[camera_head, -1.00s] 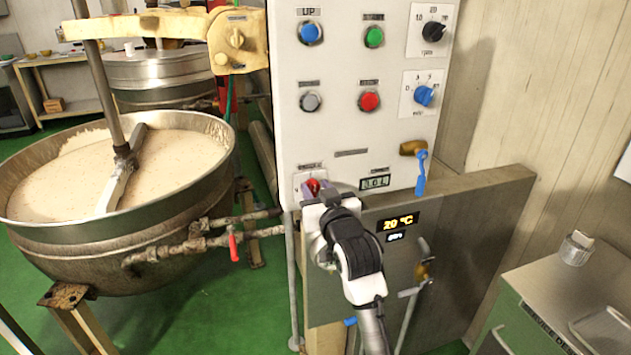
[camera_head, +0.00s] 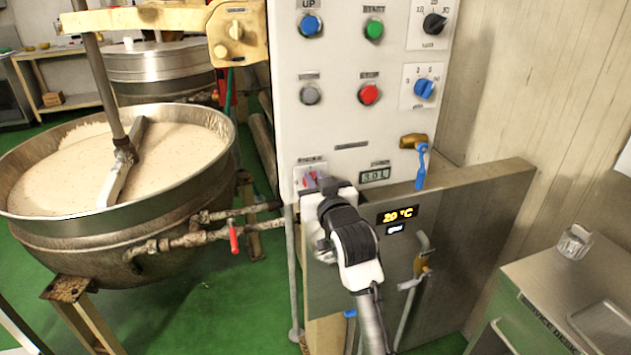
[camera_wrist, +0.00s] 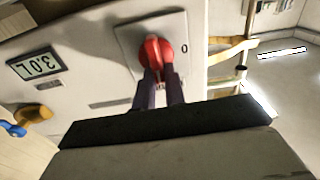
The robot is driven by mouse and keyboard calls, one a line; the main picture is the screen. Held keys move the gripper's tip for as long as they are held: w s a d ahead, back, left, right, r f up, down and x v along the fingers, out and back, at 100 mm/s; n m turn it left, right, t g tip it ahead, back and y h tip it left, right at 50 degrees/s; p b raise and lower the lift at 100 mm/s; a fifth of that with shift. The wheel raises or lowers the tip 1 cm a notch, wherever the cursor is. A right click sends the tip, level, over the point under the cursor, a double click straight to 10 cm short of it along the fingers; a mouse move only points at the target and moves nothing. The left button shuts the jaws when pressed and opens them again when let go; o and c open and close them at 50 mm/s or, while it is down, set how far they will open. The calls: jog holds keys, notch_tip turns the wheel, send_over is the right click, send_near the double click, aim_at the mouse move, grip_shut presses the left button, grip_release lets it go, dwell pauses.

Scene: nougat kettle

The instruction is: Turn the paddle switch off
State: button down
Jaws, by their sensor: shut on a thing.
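The paddle switch (camera_wrist: 157,52) is a red handle on a pale square plate at the lower left of the white control panel. In the wrist view its handle stands nearly along the picture's vertical, with a "0" mark on the plate to its right. My gripper (camera_wrist: 161,80) has its two dark purple fingers shut on the handle's near end. In the head view my gripper (camera_head: 317,184) is against the panel and hides most of the switch.
The white panel (camera_head: 340,125) carries several buttons and knobs above, with a "3.0 L" display (camera_head: 375,175) and a blue-handled valve (camera_head: 421,165) to the right. A kettle of pale mass (camera_head: 215,135) stands left. A steel cabinet (camera_head: 470,250) with a "20 °C" display is below right.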

jog(key=shift+f, duration=0.1)
jog(key=n+b, duration=0.4)
jog(key=a+f+n+b, duration=0.1)
jog(key=n+b, duration=0.8)
jog(key=b, duration=0.1)
jog(key=shift+s+a+f, duration=0.2)
jog(key=shift+s+a, duration=0.1)
jog(key=shift+a, duration=0.1)
jog(key=n+b, duration=0.1)
jog(key=n, duration=0.1)
jog(key=n+b, duration=0.2)
jog(key=shift+f+n, duration=0.2)
jog(key=shift+n, duration=0.1)
jog(key=c, duration=1.5)
grip_release()
jog(key=shift+o, duration=0.2)
